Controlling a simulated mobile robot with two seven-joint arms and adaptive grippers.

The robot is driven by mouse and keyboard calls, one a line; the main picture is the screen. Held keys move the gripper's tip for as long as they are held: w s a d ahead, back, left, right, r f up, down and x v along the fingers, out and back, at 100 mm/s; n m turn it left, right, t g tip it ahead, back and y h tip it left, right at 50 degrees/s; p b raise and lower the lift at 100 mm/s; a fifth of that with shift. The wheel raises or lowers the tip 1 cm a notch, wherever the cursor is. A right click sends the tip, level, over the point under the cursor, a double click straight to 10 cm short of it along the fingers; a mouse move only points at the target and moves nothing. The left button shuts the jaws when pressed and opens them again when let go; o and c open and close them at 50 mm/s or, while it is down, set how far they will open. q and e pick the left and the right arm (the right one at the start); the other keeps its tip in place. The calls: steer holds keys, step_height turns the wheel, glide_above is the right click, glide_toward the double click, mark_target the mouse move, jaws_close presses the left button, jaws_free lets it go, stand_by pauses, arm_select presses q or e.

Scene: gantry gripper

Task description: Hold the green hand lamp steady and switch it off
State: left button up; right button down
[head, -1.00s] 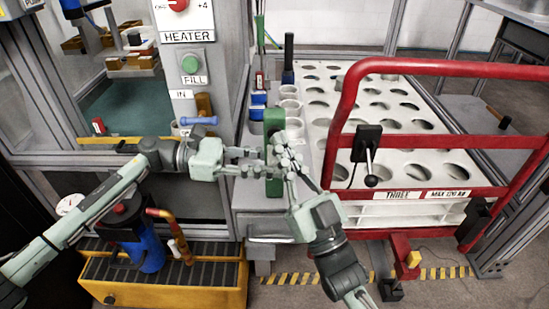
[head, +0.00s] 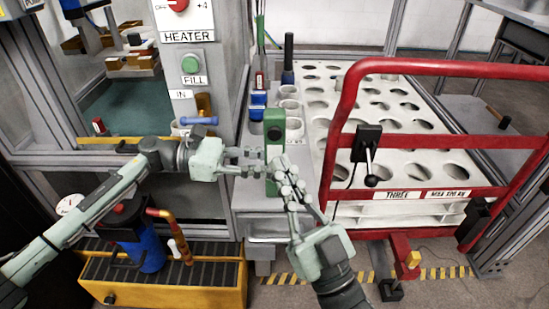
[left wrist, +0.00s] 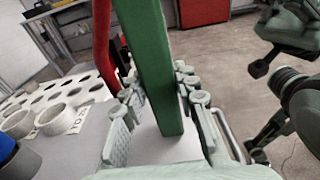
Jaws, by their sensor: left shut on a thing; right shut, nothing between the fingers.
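The green hand lamp (head: 274,122) stands upright above the grey ledge, its long body also filling the middle of the left wrist view (left wrist: 150,60). A dark round spot shows on its face; I cannot tell whether the lamp is lit. My left gripper (head: 258,162) is shut on the lamp from the left, with its fingers on both sides of the body in the left wrist view (left wrist: 158,110). My right gripper (head: 285,172) is shut and empty at the lower front of the lamp. It hides part of the lower body; I cannot tell if they touch.
A red-framed cart (head: 335,140) with a white holed rack (head: 400,127) stands close on the right, a black lever (head: 370,165) on its frame. The heater panel (head: 188,100) is behind on the left. A yellow-edged grate (head: 215,290) with a blue canister (head: 145,245) lies below.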

stand_by(0.3)
arm_select(q)
steer(key=o, duration=1)
steer(key=shift+o, duration=0.2)
steer(key=shift+a, duration=0.15)
steer(key=a+r, duration=0.1)
steer(key=a, duration=1)
steer(key=shift+a, duration=0.35)
